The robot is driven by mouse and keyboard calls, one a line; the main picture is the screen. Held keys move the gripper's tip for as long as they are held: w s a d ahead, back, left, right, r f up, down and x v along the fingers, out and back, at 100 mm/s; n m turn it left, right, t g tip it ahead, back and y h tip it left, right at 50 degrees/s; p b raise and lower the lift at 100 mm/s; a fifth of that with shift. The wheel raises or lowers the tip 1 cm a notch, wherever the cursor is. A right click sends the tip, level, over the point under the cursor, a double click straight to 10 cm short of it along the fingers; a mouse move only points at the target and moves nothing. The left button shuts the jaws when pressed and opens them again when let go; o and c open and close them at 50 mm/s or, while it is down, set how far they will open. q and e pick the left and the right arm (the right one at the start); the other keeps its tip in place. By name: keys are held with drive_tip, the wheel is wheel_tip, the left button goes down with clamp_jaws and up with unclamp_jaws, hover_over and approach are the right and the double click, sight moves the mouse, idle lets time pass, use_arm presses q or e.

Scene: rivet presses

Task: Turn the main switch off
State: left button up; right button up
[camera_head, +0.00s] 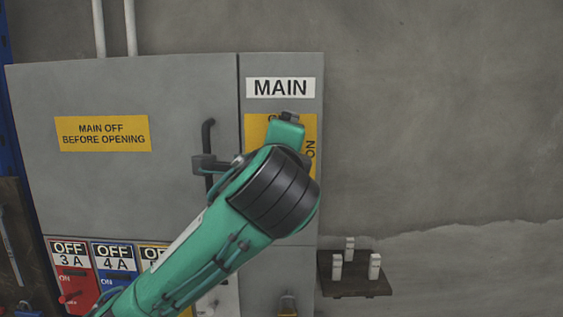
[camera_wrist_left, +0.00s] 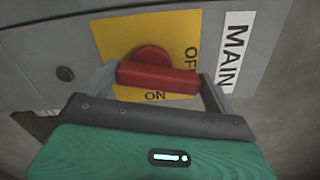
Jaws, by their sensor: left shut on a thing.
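The main switch has a red rotary handle (camera_wrist_left: 158,80) on a yellow plate (camera_wrist_left: 115,38) in the left wrist view. The plate reads OFF on the side near the MAIN label (camera_wrist_left: 233,55) and ON at the lower edge. The handle's bar lies crosswise to the MAIN lettering, one end towards that label, and partly covers the word OFF. My left gripper (camera_wrist_left: 158,84) is shut on the handle, one finger at each end of the bar. In the head view my left arm covers the handle and much of the plate (camera_head: 257,130). My right gripper is in neither view.
The grey cabinet door (camera_head: 180,90) carries a yellow sign (camera_head: 102,133) and a dark door handle (camera_head: 208,165) beside my arm. Smaller red and blue switch panels (camera_head: 115,262) stand lower left. A small dark shelf (camera_head: 354,285) with white pegs is at right. The wall beyond is bare.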

use_arm(q)
drive_tip(key=shift+a+f+n+b, duration=0.1)
drive_tip(key=shift+f+n+b, duration=0.1)
drive_tip(key=shift+n+b, duration=0.85)
drive_tip(key=shift+n, duration=0.55)
drive_tip(key=o, duration=0.7)
drive_tip(key=s, duration=1.4)
drive_tip(key=shift+a, duration=0.15)
drive_tip(key=shift+w, duration=0.1)
